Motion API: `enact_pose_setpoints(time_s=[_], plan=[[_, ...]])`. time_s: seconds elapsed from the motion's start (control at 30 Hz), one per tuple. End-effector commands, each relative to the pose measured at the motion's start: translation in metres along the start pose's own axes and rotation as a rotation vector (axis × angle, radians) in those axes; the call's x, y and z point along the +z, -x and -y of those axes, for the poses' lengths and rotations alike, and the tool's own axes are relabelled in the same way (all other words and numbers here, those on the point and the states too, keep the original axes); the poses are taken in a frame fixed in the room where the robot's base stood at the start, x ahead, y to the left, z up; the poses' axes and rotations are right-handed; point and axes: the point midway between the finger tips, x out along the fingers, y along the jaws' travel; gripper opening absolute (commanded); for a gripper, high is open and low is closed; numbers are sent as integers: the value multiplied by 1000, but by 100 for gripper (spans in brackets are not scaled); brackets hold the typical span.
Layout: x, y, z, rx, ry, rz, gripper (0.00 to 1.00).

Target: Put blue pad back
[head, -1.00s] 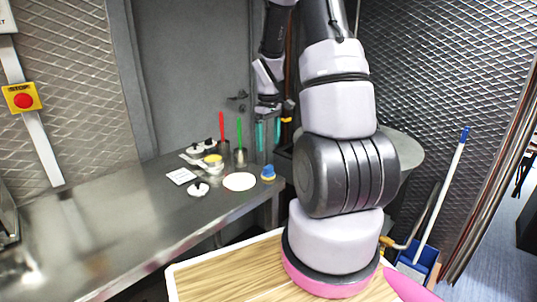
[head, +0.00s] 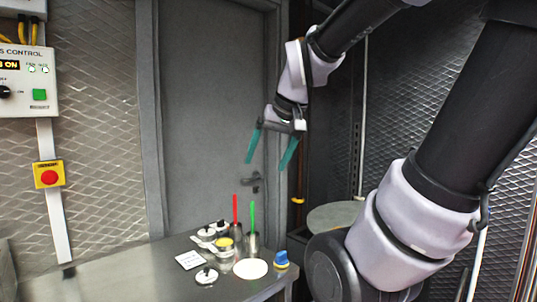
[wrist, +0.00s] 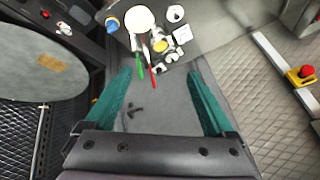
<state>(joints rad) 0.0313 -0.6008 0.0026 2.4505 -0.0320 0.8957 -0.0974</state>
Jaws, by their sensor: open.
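The blue pad (head: 281,257) sits on the right end of the metal counter, with a yellow part under its blue top. In the wrist view the blue pad (wrist: 112,24) is at the top, left of a white round disc (wrist: 140,19). My gripper (head: 267,164) is open and empty, its two teal fingers spread and pointing down. It is well above the counter and the pad, in front of the grey door. In the wrist view my gripper (wrist: 160,75) has nothing between its fingers.
Left of the pad on the counter (head: 120,281) are a white card (head: 189,260), lidded containers and steel cups holding a red stick (head: 236,210) and a green stick (head: 252,216). A round grey top (head: 333,217) stands to the right. The counter's left part is clear.

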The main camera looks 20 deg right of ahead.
Motion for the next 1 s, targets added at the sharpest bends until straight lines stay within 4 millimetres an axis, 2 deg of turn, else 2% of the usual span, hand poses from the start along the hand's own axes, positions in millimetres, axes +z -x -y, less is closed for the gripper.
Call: enact_pose_setpoints(time_s=[0.03, 0.1, 0.23, 1.0], plan=[[8, 11, 4, -22, -22, -24, 88], [17, 20, 7, -44, -53, -43, 88], [26, 28, 10, -67, -86, -59, 88], [27, 29, 10, -70, -91, -61, 88]])
